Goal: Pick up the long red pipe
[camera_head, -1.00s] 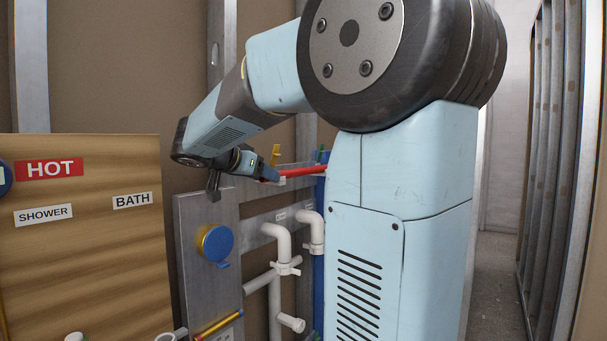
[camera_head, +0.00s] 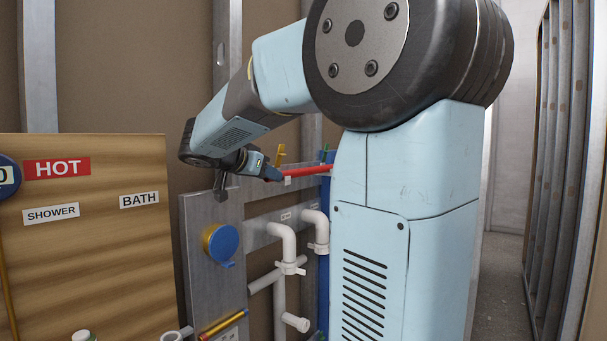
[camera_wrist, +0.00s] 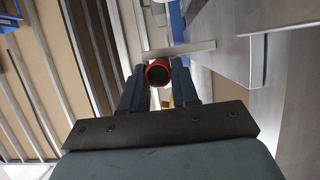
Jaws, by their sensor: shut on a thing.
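The long red pipe (camera_head: 308,171) runs roughly level in front of the metal rail in the head view, and its right part is hidden behind my arm's column. My gripper (camera_head: 272,174) is at the pipe's left end. In the wrist view, the red pipe (camera_wrist: 158,73) shows end-on as a round open tube between the two fingers of my gripper (camera_wrist: 158,82). The fingers are shut on it. I cannot tell whether the pipe touches the rail.
A metal panel with a blue round cap (camera_head: 223,243) and white pipes (camera_head: 289,245) are below my gripper. A yellow clip (camera_head: 280,153) is close behind the gripper. A wooden board (camera_head: 95,245) with HOT, SHOWER and BATH labels stands left. Metal studs (camera_head: 560,150) line the right side.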

